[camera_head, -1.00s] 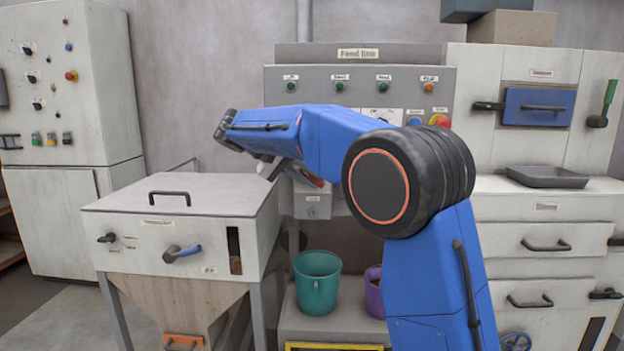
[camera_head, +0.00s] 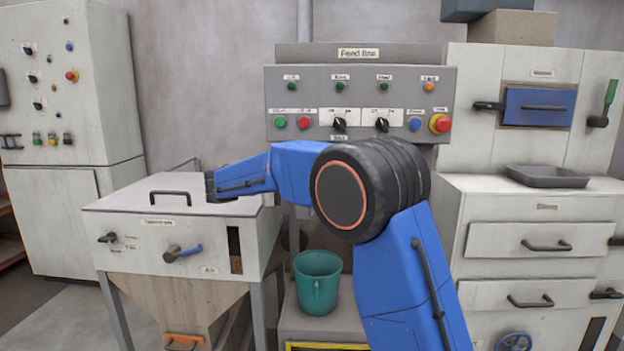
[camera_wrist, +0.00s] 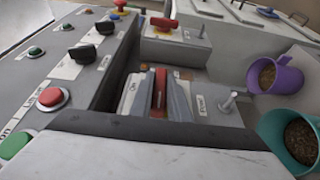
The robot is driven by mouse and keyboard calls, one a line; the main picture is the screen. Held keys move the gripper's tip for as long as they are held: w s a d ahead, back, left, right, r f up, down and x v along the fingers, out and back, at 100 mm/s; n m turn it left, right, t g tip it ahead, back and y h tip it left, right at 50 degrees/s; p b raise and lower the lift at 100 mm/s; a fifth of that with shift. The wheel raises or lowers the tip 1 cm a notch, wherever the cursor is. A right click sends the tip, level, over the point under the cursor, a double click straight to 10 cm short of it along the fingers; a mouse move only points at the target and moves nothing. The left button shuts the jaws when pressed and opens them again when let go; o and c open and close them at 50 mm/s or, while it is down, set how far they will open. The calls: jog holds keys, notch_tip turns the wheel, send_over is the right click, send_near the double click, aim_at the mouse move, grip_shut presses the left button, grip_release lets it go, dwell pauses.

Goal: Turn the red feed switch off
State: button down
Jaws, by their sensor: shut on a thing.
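The red feed switch (camera_wrist: 160,88) shows in the wrist view as an upright red lever on a grey box, with a partly readable label to its right. My gripper (camera_wrist: 156,104) has its pale grey fingers on both sides of the lever and is shut on it. In the head view the gripper and this switch are hidden behind my blue arm. I cannot read the on or off position of the switch.
A second red handle (camera_wrist: 163,24) sits on a neighbouring box. The feed line panel (camera_head: 400,92) has several buttons and black knobs close by. A hopper with a lid (camera_head: 115,195) stands left.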

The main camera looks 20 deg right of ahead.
jog(key=shift+w+r, duration=0.15)
jog(key=c, duration=1.7)
grip_release()
jog(key=shift+w, duration=0.1)
jog(key=shift+a, duration=0.1)
